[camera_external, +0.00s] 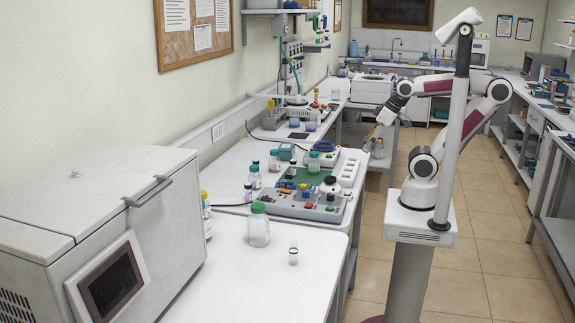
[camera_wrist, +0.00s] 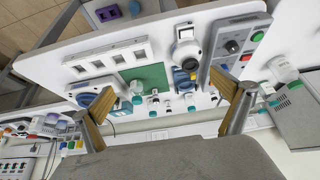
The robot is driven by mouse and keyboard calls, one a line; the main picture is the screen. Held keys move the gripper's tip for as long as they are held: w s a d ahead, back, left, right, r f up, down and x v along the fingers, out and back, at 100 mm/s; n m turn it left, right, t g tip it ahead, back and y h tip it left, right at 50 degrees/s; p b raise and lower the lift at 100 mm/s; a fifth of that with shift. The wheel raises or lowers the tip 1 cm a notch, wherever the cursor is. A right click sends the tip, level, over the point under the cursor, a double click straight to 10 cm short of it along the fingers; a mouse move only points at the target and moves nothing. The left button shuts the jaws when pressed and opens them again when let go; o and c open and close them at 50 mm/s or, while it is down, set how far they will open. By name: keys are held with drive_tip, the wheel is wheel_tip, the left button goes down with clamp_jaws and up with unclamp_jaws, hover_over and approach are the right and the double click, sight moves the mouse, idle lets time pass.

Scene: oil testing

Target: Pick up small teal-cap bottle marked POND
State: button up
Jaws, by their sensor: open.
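Several teal- or green-capped bottles stand on the white bench; no label is legible, so I cannot tell which is marked POND. In the wrist view, a small teal-capped bottle (camera_wrist: 136,89) shows between the spread fingers. My gripper (camera_external: 371,142) is at the bench's right edge, apart from the bottles. It also shows open and empty in the wrist view (camera_wrist: 160,95).
A larger green-capped bottle (camera_external: 259,230) stands on the front bench. The grey device panel (camera_external: 300,209) with knobs and the white socket block (camera_external: 349,172) lie between my gripper and the left-hand bottles. A large grey box (camera_external: 160,240) fills the front left. The front bench is mostly clear.

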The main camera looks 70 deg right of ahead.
drive_tip(key=c, duration=1.5)
drive_tip(key=w+d+r+t+h, duration=0.15)
drive_tip(key=w+d, duration=0.35)
drive_tip(key=w, duration=0.5)
drive_tip(key=w+d+r+n+t+h, duration=0.1)
drive_tip(key=w+d+r+t, duration=0.15)
drive_tip(key=w+d, duration=0.45)
drive_tip(key=w+d+r+t+h, duration=0.1)
drive_tip(key=w+d+r+t, duration=0.15)
drive_tip(key=w, duration=0.95)
drive_tip(key=w+d+f+n+y, duration=0.1)
drive_tip(key=w+f+n+y, duration=0.3)
drive_tip(key=w+f+y, duration=0.45)
drive_tip(key=shift+s+a+f+n+g+y, duration=0.1)
drive_tip(key=shift+s+a+f+n+y, duration=0.2)
drive_tip(key=shift+f, duration=0.9)
drive_tip(key=shift+s+a+f+n+g+y, duration=0.1)
drive_tip(key=shift+a+f+y, duration=0.2)
drive_tip(key=shift+f, duration=0.85)
drive_tip(key=shift+s+a+f+n+g+y, duration=0.15)
drive_tip(key=shift+f+y, duration=0.25)
drive_tip(key=shift+f, duration=0.8)
